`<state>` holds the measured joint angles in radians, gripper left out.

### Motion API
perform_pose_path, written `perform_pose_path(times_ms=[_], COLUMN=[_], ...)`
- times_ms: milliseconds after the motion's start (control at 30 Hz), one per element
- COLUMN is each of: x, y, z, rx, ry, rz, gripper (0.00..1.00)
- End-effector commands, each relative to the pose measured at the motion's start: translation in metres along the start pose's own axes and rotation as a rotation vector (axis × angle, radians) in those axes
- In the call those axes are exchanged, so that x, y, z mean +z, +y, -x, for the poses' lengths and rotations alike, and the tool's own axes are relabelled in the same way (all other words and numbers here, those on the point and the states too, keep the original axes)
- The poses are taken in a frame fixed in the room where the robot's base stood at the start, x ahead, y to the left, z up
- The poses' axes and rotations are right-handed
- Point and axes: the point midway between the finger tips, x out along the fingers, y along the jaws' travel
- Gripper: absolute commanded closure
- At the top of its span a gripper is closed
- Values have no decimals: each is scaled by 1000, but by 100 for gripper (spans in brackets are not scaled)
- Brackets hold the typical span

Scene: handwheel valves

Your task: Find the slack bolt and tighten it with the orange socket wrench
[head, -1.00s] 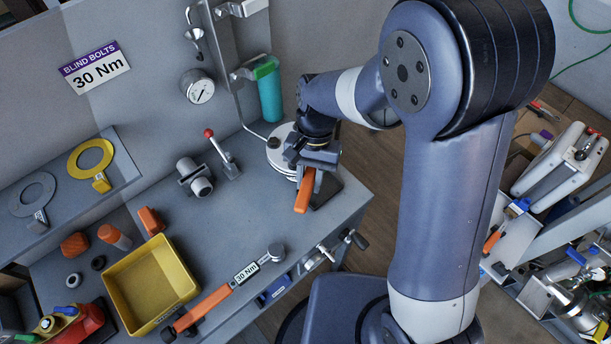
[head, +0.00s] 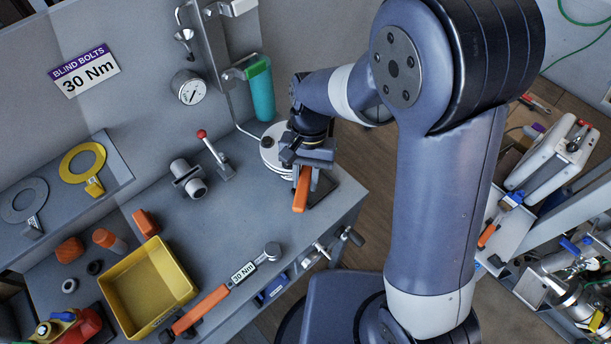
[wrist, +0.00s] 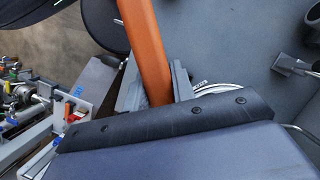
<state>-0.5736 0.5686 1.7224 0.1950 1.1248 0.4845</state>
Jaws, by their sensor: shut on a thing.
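My gripper (head: 308,160) is shut on the orange handle of a wrench (head: 301,192) at the back right of the bench. In the wrist view the orange handle (wrist: 147,45) runs up between the grey jaws. The wrench's head is hidden behind my gripper. A round pale flange (head: 271,152) stands just left of my gripper; part of its rim also shows in the wrist view (wrist: 212,89). Its bolts are too small or hidden to tell which is slack. Another orange-handled wrench (head: 201,310), labelled 30 Nm, lies on the bench's front edge.
A yellow bin (head: 190,291) stands at the front left. A grey valve body (head: 188,178) and a red-knobbed lever (head: 214,150) stand left of the flange. A teal cylinder (head: 262,90) hangs behind it. A sign (head: 85,70) reads "BLIND BOLTS 30 Nm". The bench middle is clear.

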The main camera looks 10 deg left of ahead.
Motion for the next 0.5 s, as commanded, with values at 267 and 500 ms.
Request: perform_pose_path(times_ms=[267,500], x=[1,1], y=[0,0], z=[4,4], rx=[-1,-1], ry=[40,37], rz=[0,0], gripper=[100,100])
